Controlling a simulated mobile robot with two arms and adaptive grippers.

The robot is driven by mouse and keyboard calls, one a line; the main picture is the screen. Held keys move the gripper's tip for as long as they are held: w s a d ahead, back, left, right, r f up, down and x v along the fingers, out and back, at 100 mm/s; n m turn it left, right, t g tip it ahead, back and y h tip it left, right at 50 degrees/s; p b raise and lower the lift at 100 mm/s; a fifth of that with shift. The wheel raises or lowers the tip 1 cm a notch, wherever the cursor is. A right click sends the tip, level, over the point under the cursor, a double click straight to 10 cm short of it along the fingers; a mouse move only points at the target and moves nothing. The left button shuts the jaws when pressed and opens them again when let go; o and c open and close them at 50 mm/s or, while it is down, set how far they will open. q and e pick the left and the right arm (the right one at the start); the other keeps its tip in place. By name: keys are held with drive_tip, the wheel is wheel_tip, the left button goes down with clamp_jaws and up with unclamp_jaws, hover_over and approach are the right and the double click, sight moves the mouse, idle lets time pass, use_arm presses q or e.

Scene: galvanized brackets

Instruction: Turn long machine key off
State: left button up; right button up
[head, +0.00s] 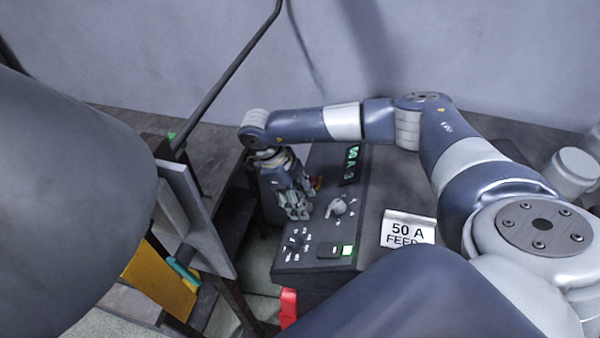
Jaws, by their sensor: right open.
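The machine's dark control panel (308,253) lies in the middle of the head view. It has a grey rotary knob (338,207) with white marks and a smaller dial (294,244) near its front left. A green display (351,165) is at the back right. My right gripper (297,212) is open and points down over the panel's left side, left of the grey knob. I cannot tell whether its fingers touch anything. I cannot clearly make out a key; the gripper covers part of the panel. A small red and yellow part (316,184) shows just behind the gripper. My left gripper is not in view.
A lit green button (347,250) sits at the panel's front right. A white "50 A FEED" sign (408,230) stands right of the panel. A grey plate (193,210) and a yellow part (160,282) are at the left. A dark rod (228,75) slants across the back.

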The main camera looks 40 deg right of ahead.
drive_tip(key=c, duration=1.1)
drive_tip(key=shift+o, duration=0.2)
drive_tip(key=shift+f+n+b, duration=0.1)
drive_tip(key=shift+n+b, duration=0.3)
drive_tip(key=shift+b, duration=0.3)
drive_tip(key=n+b, duration=0.2)
drive_tip(key=b, duration=0.1)
drive_tip(key=n+g+b, duration=0.1)
drive_tip(key=n+b, duration=0.1)
drive_tip(key=b, duration=0.1)
drive_tip(key=n+y+b, duration=0.1)
drive_tip(key=n+b, duration=0.1)
drive_tip(key=b, duration=0.1)
drive_tip(key=shift+w+d+f, duration=0.1)
drive_tip(key=shift+w+f, duration=0.05)
drive_tip(key=shift+w, duration=0.1)
drive_tip(key=shift+n+g+b, duration=0.3)
drive_tip(key=shift+n+g, duration=0.1)
drive_tip(key=shift+n, duration=0.4)
drive_tip(key=shift+w+r+n+g+b, duration=0.1)
drive_tip(key=shift+r+n+g+b, duration=0.25)
drive_tip(key=shift+n, duration=0.55)
drive_tip(key=shift+n+g, duration=0.35)
drive_tip(key=shift+n, duration=0.85)
drive_tip(key=n+p, duration=0.1)
drive_tip(key=n, duration=0.3)
drive_tip(key=shift+w+f+g, duration=0.15)
drive_tip(key=shift+g, duration=0.25)
drive_tip(key=shift+n, duration=0.3)
